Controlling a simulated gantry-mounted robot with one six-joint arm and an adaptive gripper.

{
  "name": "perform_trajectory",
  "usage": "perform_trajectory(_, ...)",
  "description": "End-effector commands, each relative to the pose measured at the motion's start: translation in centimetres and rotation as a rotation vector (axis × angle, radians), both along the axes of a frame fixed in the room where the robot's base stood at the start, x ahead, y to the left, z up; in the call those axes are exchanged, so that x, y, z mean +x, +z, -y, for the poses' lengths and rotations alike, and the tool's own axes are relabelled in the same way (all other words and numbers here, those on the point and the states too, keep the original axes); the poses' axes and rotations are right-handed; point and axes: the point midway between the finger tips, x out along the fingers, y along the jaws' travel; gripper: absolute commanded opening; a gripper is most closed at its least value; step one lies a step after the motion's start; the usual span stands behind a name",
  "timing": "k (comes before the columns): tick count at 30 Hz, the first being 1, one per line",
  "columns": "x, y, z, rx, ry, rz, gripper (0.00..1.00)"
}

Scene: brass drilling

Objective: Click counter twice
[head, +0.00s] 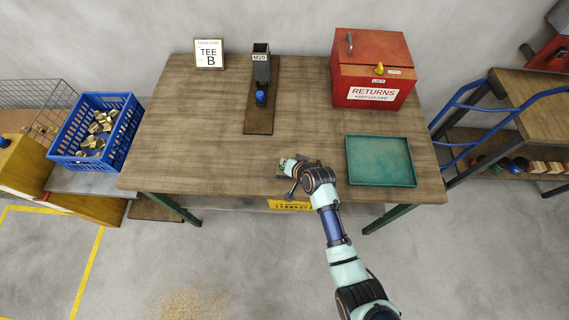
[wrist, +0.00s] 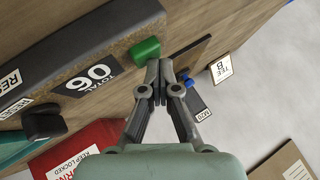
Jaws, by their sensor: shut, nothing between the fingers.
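The counter (wrist: 75,45) is a dark housing across the upper left of the wrist view. Its face carries a label (wrist: 88,76) with TOTAL and digits that seem to read 06. A green button (wrist: 145,49) sticks out at its right end, and a black knob (wrist: 43,122) sits lower left near a RESET label. My gripper (wrist: 160,66) is shut and empty, its fingertips right beside the green button; I cannot tell whether they touch. In the head view my gripper (head: 285,163) is low over the table's front middle and largely hides the counter.
On the wooden table (head: 190,130) stand a red RETURNS box (head: 350,97), a green tray (head: 381,160), a TEE B sign (head: 209,54) and a dark stand with a blue knob (head: 260,97). A blue crate (head: 75,160) of brass parts is at left. The table's left middle is clear.

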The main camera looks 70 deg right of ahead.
Motion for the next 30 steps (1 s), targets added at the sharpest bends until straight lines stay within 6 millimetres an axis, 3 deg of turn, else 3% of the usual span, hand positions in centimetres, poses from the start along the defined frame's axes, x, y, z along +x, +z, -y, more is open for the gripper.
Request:
perform_trajectory(8, 0.0, 0.0, -0.1, 0.002, 0.001, -0.001, 0.0)
perform_trajectory(19, 0.0, 2.0, -0.1, 0.002, 0.001, -0.001, 0.0)
perform_trajectory(30, 0.0, 2.1, -0.1, 0.001, 0.001, 0.0, 0.0)
